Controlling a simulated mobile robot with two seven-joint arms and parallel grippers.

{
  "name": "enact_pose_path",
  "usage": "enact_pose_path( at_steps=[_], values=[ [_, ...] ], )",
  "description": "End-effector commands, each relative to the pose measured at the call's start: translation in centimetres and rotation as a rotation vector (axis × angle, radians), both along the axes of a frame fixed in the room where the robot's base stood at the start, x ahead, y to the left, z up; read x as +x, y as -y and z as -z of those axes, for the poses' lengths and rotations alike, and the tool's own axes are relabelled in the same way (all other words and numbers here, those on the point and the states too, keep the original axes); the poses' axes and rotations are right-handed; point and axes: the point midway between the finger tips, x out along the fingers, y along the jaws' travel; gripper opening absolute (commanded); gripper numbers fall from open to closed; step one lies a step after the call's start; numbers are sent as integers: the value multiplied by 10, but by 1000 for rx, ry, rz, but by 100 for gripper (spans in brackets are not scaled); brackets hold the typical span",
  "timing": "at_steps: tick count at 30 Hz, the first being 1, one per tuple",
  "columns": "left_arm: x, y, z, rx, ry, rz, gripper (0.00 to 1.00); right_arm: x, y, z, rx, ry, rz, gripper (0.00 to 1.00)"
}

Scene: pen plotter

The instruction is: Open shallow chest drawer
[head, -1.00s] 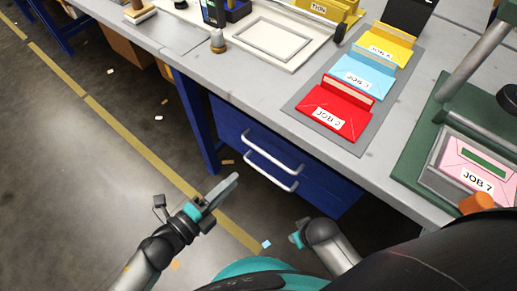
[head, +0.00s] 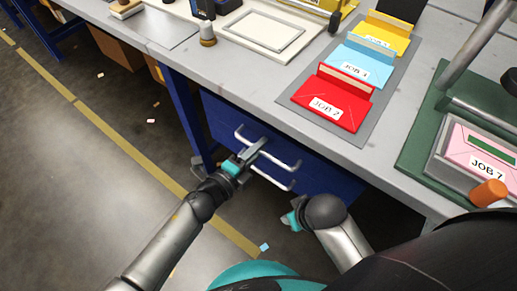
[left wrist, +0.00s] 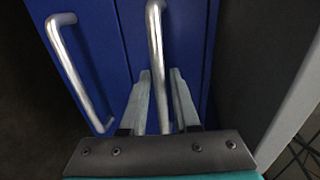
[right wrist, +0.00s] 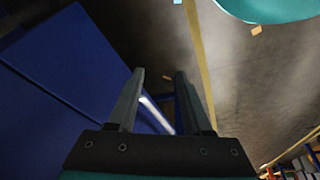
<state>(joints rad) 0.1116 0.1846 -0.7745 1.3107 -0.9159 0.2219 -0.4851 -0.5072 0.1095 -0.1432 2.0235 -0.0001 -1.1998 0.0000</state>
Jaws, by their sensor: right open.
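The blue chest (head: 330,182) hangs under the bench top, with two silver bar handles on its front. The upper handle (head: 281,158) belongs to the shallow upper drawer; the lower handle (head: 273,180) sits below it. Both drawers look shut. My left gripper (head: 257,146) is at the upper handle. In the left wrist view its open fingers (left wrist: 160,78) stand on either side of the upper handle (left wrist: 156,45), and the lower handle (left wrist: 75,70) is to the left. My right gripper (head: 290,217) is low in front of the chest; its open fingers (right wrist: 158,78) hold nothing.
Red (head: 330,103), blue (head: 357,65) and yellow (head: 382,38) job folders lie on a grey mat on the bench. A green-based press (head: 412,160) stands at the right. A blue bench leg (head: 185,115) is left of the chest. The floor in front is mostly clear.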

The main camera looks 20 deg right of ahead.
Motion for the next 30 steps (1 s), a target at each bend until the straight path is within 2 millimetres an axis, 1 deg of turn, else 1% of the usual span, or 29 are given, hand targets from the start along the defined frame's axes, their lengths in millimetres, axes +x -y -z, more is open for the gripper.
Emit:
enact_pose_path(
  at_steps=[8, 16, 30],
  values=[
    [1, 1, 0, 0, 0, 0, 30, 0, 0, -1, 0, 2, 0, 50],
    [0, 1, 0, 0, 0, 0, 0, 0, 0, -1, 0, 2, 0, 50],
    [1, 0, 0, 0, 0, 0, 0, 0, 0, -1, 0, 2, 0, 50]
  ],
)
